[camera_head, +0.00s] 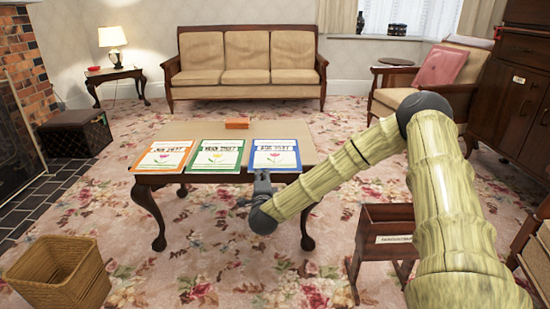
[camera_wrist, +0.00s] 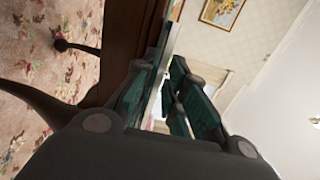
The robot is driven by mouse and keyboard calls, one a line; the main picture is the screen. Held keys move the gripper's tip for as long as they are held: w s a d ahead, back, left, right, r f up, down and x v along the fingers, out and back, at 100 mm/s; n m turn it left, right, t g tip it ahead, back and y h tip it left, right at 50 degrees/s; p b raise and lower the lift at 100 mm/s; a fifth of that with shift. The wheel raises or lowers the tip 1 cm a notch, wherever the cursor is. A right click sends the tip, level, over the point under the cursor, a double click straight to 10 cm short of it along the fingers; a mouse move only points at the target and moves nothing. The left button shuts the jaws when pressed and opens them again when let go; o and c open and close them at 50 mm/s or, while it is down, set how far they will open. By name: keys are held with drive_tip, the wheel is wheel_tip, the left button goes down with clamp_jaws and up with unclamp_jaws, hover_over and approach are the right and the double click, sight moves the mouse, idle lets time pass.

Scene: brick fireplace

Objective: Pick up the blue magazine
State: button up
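The blue magazine (camera_head: 275,154), with a flower on its white cover, lies flat at the right end of the low table's front edge. My gripper (camera_head: 262,183) is at that front edge, just below the magazine's lower side. In the wrist view my gripper (camera_wrist: 165,78) shows teal finger pads standing apart, one on each side of a thin pale edge (camera_wrist: 158,82), which looks like the magazine's edge seen side-on. The fingers look open. Whether either pad touches it is unclear.
The table (camera_head: 310,150) also bears a green magazine (camera_head: 217,156), an orange magazine (camera_head: 161,157) and a small orange box (camera_head: 237,123). A dark wooden rack (camera_head: 385,240) stands on the floor at the right, and a wicker basket (camera_head: 60,275) at the front left.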

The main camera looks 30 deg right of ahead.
sight(261, 168)
drive_tip(key=b+x, duration=0.3)
drive_tip(key=x, duration=0.1)
drive_tip(key=shift+w+d, duration=0.15)
drive_tip(key=shift+w, duration=0.25)
drive_tip(key=shift+w+d, duration=0.1)
drive_tip(key=shift+w, duration=0.05)
drive_tip(key=shift+c, duration=0.2)
clamp_jaws()
drive_tip(key=shift+r, duration=0.1)
drive_tip(key=shift+r, duration=0.1)
